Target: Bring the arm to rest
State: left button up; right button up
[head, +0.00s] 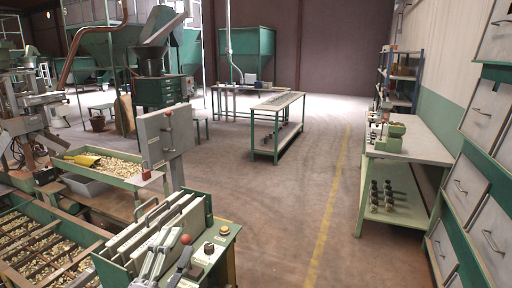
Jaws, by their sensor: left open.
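My left gripper (168,258) is at the bottom of the head view, low and left of centre. Its light grey and dark parts show in front of a green control box (222,240), and its fingers look apart with nothing seen between them. The box carries a red ball knob (185,239), a dark knob and an amber button. I cannot tell whether the gripper touches the box. My right gripper is not in view.
A nut bin with bars (98,237) lies at lower left. Behind it are a nut tray with a yellow scoop (84,160) and a grey panel box (165,138). A workbench (430,148) and drawers (484,222) stand right. The middle floor is clear.

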pick_arm(q)
jog(key=s+a+f+n+g+y, duration=0.35)
jog(key=f+n, duration=0.25)
jog(key=f, duration=0.3)
jog(key=s+a+f+n+g+y, duration=0.2)
jog(key=a+f+n+g+y, duration=0.25)
jog(key=f, duration=0.45)
jog(key=s+d+f+n+g+h, duration=0.1)
jog(key=s+f+n+g, duration=0.2)
jog(key=s+f+g, duration=0.35)
jog(key=s+d+f+n+g+h, duration=0.25)
jog(key=s+f, duration=0.45)
jog(key=s, duration=0.5)
notch_tip(320, 180, down, 25)
jog(key=s+g, duration=0.2)
jog(key=s+a+f+g+y, duration=0.1)
jog(key=s+a+f, duration=0.2)
jog(key=s+f, duration=1.4)
jog(key=shift+s+a, duration=0.15)
jog(key=shift+a, duration=0.05)
